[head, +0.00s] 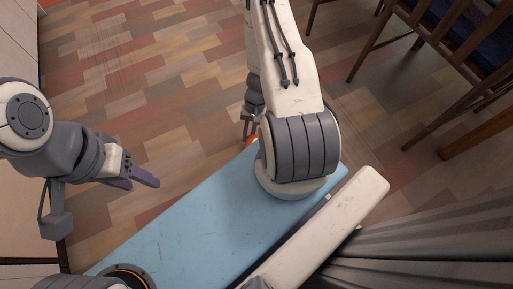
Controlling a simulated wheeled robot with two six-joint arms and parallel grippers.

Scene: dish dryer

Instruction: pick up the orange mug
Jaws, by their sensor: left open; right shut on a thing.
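Only a small orange patch of the orange mug (251,140) shows in the head view, just above centre, at the fingers of my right gripper (249,130). My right gripper is shut on it. My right arm hides most of the mug, so its handle and tilt cannot be seen. My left gripper (145,182) is at the left, open and empty, its dark fingers pointing right above the floor, well apart from the mug.
Wooden chairs (440,42) with dark blue seats stand at the upper right. A grey curtain-like surface (435,245) fills the lower right. Pale cabinet fronts (18,45) line the left edge. The patchwork wood floor (150,65) is clear at the upper left and middle.

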